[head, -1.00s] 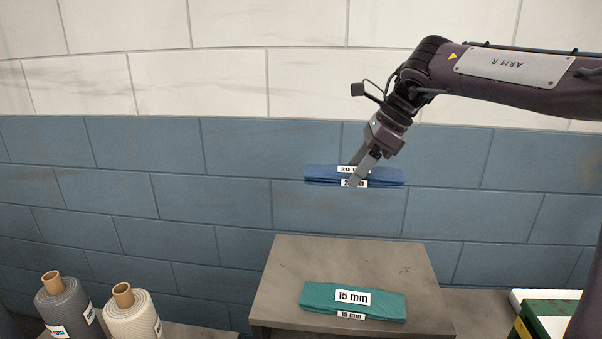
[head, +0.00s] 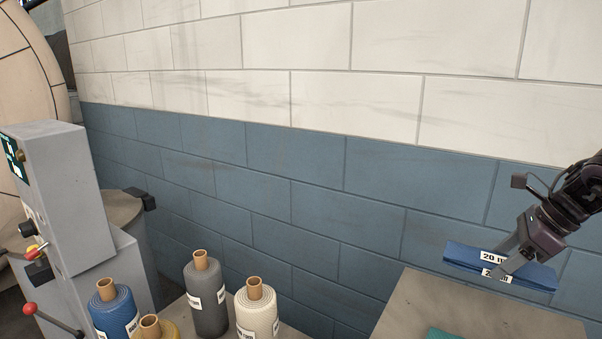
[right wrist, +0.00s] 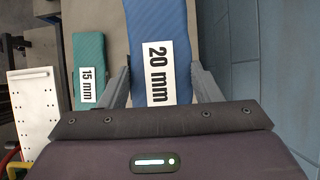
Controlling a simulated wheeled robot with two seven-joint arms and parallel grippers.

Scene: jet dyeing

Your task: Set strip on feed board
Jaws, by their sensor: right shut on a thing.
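A blue folded strip (head: 530,275) labelled 20 mm is in my right gripper (head: 512,265) at the right of the head view. The right gripper is shut on it and holds it above a grey-brown table. In the right wrist view the blue strip (right wrist: 158,40) lies between the two fingers of the right gripper (right wrist: 162,88). A teal strip labelled 15 mm (right wrist: 88,55) lies lower, on the table; only a sliver of it (head: 445,334) shows in the head view. My left gripper is not in view. I cannot make out a feed board.
The grey-brown table (head: 420,300) stands at lower right. Yarn rolls, blue (head: 115,312), grey (head: 206,300) and white (head: 256,313), stand at the bottom middle. A grey control box (head: 62,195) with a red-knobbed lever stands at left. A tiled wall fills the back.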

